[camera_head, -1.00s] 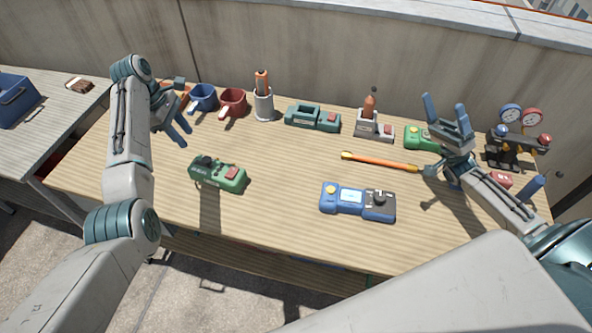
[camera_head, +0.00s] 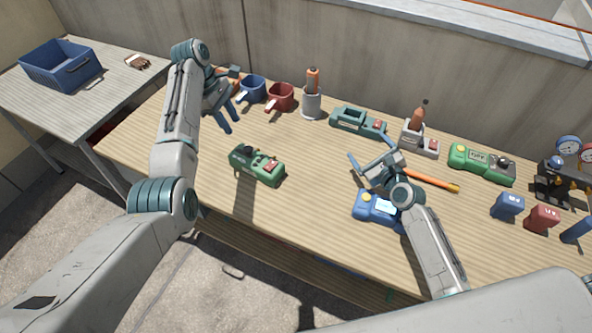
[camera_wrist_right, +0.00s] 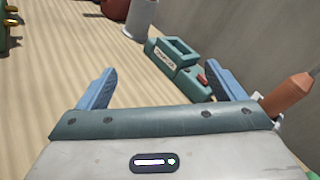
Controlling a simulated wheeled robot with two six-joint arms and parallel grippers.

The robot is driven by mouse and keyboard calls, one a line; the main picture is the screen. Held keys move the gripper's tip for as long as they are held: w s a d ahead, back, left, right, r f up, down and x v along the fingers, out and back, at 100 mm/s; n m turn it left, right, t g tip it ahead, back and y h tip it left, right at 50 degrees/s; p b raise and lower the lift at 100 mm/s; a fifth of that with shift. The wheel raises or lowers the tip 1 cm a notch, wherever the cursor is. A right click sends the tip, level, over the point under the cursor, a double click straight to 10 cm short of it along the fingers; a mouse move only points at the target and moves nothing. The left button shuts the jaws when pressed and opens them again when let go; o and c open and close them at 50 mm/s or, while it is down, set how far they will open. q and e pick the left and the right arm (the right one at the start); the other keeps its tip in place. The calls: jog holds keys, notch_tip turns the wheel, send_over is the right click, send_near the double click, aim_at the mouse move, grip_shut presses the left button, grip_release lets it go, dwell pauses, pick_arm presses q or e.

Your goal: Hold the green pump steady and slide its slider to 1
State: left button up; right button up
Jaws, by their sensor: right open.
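The green pump (camera_head: 257,165) lies on the wooden bench in the head view, left of the middle. It has a dark knob at its left and a red part at its right; its slider's setting is too small to read. My left gripper (camera_head: 228,108) is open and empty above the bench, up and left of the pump. My right gripper (camera_head: 369,156) is open and empty, to the right of the pump and apart from it. It also shows open in the right wrist view (camera_wrist_right: 165,78), with nothing between its fingers.
A blue meter (camera_head: 376,208) is partly hidden under my right arm, beside an orange stick (camera_head: 432,179). Behind are blue (camera_head: 252,90) and red (camera_head: 281,97) cups, a grey holder (camera_head: 312,103), a teal cradle (camera_head: 357,122) and another green device (camera_head: 481,164). Bench around the pump is clear.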

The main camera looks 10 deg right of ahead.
aim_at(274, 167)
jog(key=a+g+y, duration=0.1)
jog(key=a, duration=0.3)
jog(key=a+f+g+y, duration=0.1)
jog(key=a+y, duration=0.1)
jog(key=a, duration=0.2)
jog(key=a+n+g+y, duration=0.1)
jog(key=a, duration=0.3)
jog(key=shift+s+a+f+g, duration=0.25)
jog(key=shift+a+f+g, duration=0.05)
jog(key=shift+a+g, duration=0.1)
jog(key=a+g+y, duration=0.1)
jog(key=a, duration=0.2)
jog(key=s+a+g+y, duration=0.1)
jog(key=a, duration=0.2)
jog(key=s+a+n+g+y, duration=0.1)
jog(key=a, duration=0.2)
jog(key=shift+s+a+r, duration=0.1)
jog(key=shift+s+r, duration=0.05)
jog(key=shift+r, duration=0.1)
jog(key=x, duration=1)
jog(key=shift+a+f, duration=0.15)
jog(key=shift+a, duration=0.2)
